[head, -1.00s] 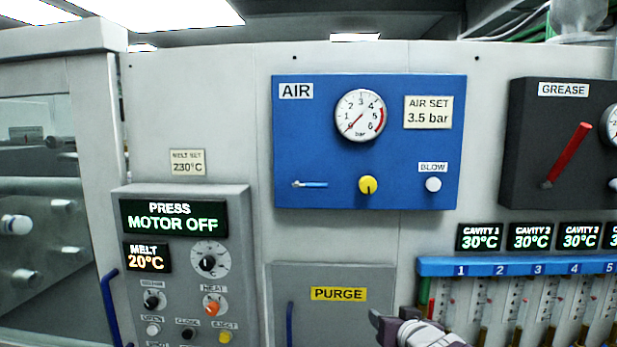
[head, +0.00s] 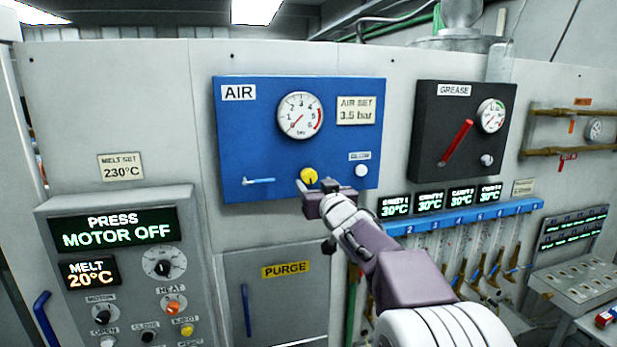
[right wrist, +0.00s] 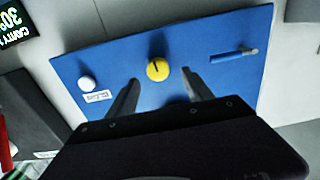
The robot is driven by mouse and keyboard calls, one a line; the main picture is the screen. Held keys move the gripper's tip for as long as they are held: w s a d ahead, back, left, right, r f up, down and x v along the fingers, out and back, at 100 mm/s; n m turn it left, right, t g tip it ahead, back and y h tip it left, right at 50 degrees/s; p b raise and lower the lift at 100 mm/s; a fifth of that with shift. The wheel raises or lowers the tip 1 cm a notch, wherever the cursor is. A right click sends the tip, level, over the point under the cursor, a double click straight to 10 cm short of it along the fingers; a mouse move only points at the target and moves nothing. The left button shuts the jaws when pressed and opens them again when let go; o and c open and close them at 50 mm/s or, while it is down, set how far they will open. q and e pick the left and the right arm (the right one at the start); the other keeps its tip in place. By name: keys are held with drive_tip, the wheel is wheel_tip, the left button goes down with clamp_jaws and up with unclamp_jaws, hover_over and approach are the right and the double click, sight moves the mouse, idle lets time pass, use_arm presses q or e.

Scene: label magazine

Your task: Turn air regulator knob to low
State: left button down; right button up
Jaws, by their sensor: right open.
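The yellow air regulator knob (head: 308,176) sits low in the middle of the blue AIR panel (head: 240,135). It also shows in the right wrist view (right wrist: 158,69), with a dark pointer mark on its face. The air gauge (head: 300,115) above it has its needle toward the lower left, near the low end. My right gripper (head: 326,187) is just below and in front of the knob in the head view. In the right wrist view its two fingers (right wrist: 160,92) are apart, with the knob between and beyond them, not gripped. My left gripper is not in view.
A blue lever (head: 258,181) is left of the knob and the white BLOW button (head: 361,171) is to its right. The AIR SET label (head: 357,111) reads 3.5 bar. The black GREASE panel (head: 432,130) with a red lever is further right.

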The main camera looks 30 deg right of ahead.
sight(310, 179)
drive_tip(key=x, duration=0.1)
drive_tip(key=p+x, duration=0.1)
drive_tip(key=x, duration=0.1)
drive_tip(key=shift+w+a, duration=0.15)
drive_tip(key=shift+w, duration=0.25)
drive_tip(key=shift+w+d+f, duration=0.15)
drive_tip(key=shift+w+d, duration=0.65)
drive_tip(key=shift+w, duration=0.05)
drive_tip(key=shift+w+d, duration=0.1)
drive_tip(key=shift+d, duration=0.1)
drive_tip(key=shift+a, duration=0.25)
drive_tip(key=shift+s+a, duration=0.2)
drive_tip(key=c, duration=1)
drive_tip(key=shift+d, duration=0.15)
clamp_jaws()
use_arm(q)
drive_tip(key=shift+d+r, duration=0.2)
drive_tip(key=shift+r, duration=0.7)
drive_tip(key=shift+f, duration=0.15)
